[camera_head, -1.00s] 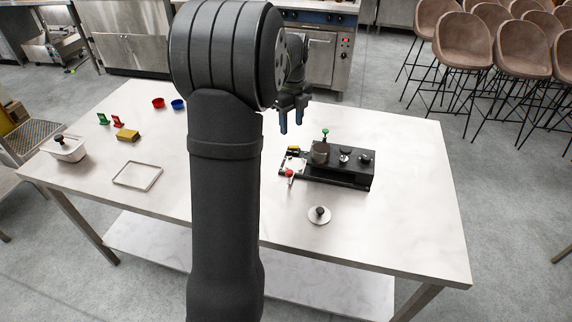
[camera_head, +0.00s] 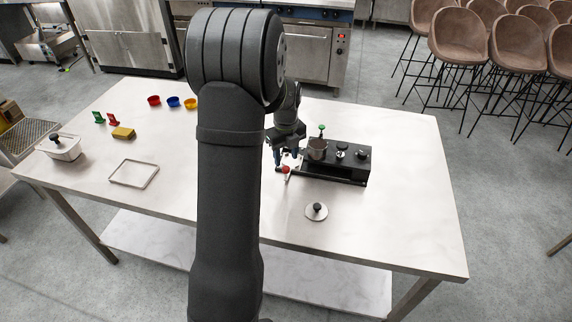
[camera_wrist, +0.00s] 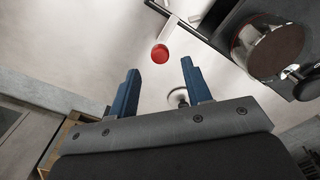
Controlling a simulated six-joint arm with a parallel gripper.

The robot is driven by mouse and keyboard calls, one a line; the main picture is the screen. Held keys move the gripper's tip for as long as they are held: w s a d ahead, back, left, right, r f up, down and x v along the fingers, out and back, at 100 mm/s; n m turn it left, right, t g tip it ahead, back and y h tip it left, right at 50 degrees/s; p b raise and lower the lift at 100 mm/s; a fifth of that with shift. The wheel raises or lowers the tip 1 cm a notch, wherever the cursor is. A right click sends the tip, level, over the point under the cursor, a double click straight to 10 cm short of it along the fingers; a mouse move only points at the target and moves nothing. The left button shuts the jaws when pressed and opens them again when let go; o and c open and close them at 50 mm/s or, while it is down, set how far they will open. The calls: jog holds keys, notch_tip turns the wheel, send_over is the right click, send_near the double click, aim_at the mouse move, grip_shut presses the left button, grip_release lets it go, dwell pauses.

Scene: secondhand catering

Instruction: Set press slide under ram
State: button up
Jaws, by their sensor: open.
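A black press-like unit (camera_head: 335,175) stands right of centre on the table. A metal cylinder (camera_head: 317,150), perhaps the ram, is at its left end and also shows in the wrist view (camera_wrist: 270,48). A red knob (camera_head: 286,169) on a pale bar, likely the slide, lies at the unit's left front; the knob (camera_wrist: 159,54) and bar (camera_wrist: 170,25) show in the wrist view. My gripper (camera_head: 287,157) is open and empty by the knob. In the wrist view the knob appears just beyond the gap between the blue fingertips (camera_wrist: 160,70). Contact cannot be told.
A green knob (camera_head: 321,130) stands behind the cylinder. A round lid (camera_head: 316,212) lies in front of the unit. A wire frame (camera_head: 134,186), yellow sponge (camera_head: 123,133), white container (camera_head: 64,152) and coloured cups (camera_head: 174,102) lie left. The table's right side is clear.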

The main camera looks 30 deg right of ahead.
aim_at(287, 168)
jog(key=shift+f, duration=2.2)
jog(key=shift+c, duration=0.5)
jog(key=shift+s, duration=0.1)
grip_shut()
